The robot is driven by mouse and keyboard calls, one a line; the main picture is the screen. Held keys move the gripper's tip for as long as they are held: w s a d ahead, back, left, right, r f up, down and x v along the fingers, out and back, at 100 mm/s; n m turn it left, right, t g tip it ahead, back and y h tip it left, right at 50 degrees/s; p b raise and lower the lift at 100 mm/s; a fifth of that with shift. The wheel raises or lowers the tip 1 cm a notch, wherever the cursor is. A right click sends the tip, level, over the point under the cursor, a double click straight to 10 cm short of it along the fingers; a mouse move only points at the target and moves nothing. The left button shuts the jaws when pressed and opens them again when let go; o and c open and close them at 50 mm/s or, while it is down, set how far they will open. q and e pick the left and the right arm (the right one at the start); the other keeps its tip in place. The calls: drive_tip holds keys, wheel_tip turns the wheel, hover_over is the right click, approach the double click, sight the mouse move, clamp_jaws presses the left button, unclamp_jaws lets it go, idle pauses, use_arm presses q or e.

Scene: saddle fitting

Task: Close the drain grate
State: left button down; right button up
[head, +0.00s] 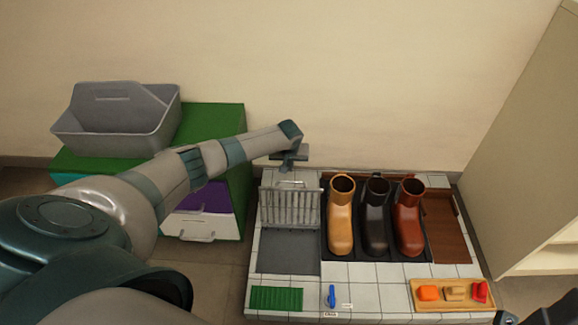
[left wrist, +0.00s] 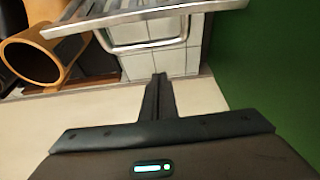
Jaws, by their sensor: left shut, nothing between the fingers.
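The drain grate (head: 290,208) is a grey barred panel standing raised, close to upright, at the back of the dark square drain recess (head: 288,252) in the white-tiled platform. In the left wrist view the grate's metal edge (left wrist: 150,15) crosses the top. My left gripper (head: 289,160) is above and behind the grate's upper edge. Its fingers (left wrist: 159,80) are shut with nothing between them, and they look apart from the grate. My right gripper does not show; only dark parts of mine appear at the lower right corner.
Yellow, black and red boots (head: 375,220) stand in a dark tray right of the drain. A green mat (head: 276,298), a blue item (head: 332,295) and a wooden tray (head: 425,303) lie in front. A grey caddy (head: 118,120) sits on the green cabinet (head: 215,120) at left.

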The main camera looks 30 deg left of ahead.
use_arm(q)
drive_tip(key=s+d, duration=0.2)
drive_tip(key=s, duration=0.1)
drive_tip(key=shift+s+f, duration=0.1)
drive_tip(key=shift+s, duration=0.1)
idle(0.4)
drive_tip(key=shift+s+d+p, duration=0.15)
drive_tip(key=shift+d+p, duration=0.05)
drive_tip(key=shift+p, duration=0.3)
